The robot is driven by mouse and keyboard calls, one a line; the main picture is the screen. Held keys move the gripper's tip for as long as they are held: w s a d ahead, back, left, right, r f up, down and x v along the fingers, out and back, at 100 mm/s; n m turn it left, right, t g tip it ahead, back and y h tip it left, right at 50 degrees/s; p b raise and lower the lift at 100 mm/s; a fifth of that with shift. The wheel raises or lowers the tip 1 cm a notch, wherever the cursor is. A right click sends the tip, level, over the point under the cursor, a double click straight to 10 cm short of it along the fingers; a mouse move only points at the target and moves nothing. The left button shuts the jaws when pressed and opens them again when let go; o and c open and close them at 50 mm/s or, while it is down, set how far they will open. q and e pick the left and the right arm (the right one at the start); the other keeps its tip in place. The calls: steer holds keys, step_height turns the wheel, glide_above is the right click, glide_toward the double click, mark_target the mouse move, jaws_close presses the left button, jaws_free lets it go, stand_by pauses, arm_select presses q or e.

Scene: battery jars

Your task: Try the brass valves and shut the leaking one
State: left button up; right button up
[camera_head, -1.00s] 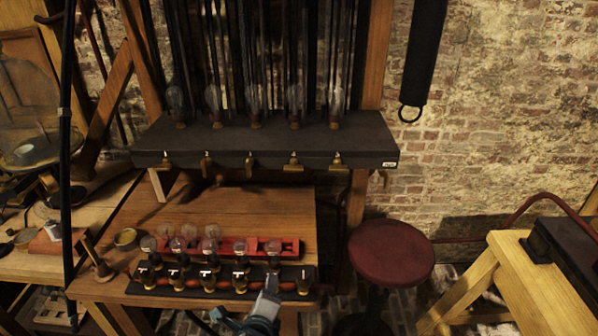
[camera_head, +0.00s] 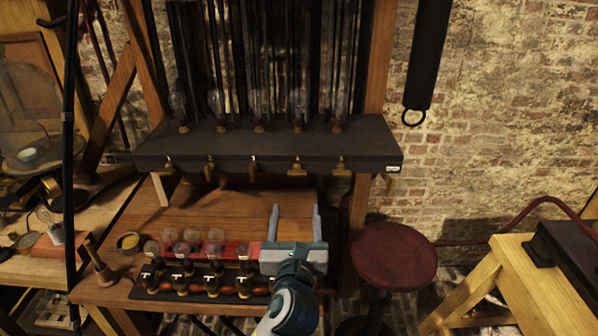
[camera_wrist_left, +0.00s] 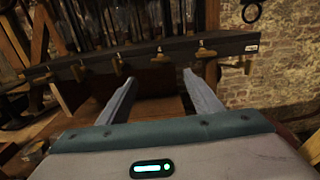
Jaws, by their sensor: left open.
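Several small brass valves hang in a row along the front edge of a black shelf. The leftmost valve (camera_head: 169,167), the middle valve (camera_head: 252,169) and the rightmost valve (camera_head: 340,168) stand evenly apart. Which one leaks does not show. The row also shows in the left wrist view, with one valve (camera_wrist_left: 203,50) above the right finger. My left gripper (camera_head: 295,210) is open and empty. Its fingers point toward the shelf, over the wooden table, below the right part of the valve row. The fingers appear apart from every valve.
The black shelf (camera_head: 235,143) carries several glass bulbs. On the wooden table (camera_head: 235,200) below, a black strip (camera_head: 140,292) with dark T-topped pieces and a red tray (camera_head: 233,250) with glass bulbs stand partly behind my gripper. A red stool (camera_head: 393,255) stands right.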

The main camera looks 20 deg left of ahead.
mark_target(297, 175)
arm_select(q)
steer(key=shift+w, duration=0.1)
stand_by(0.3)
steer(key=p+x, duration=0.4)
steer(key=x, duration=1.3)
steer(key=shift+w, duration=0.15)
steer(key=shift+f, duration=0.1)
steer(key=c, duration=1.1)
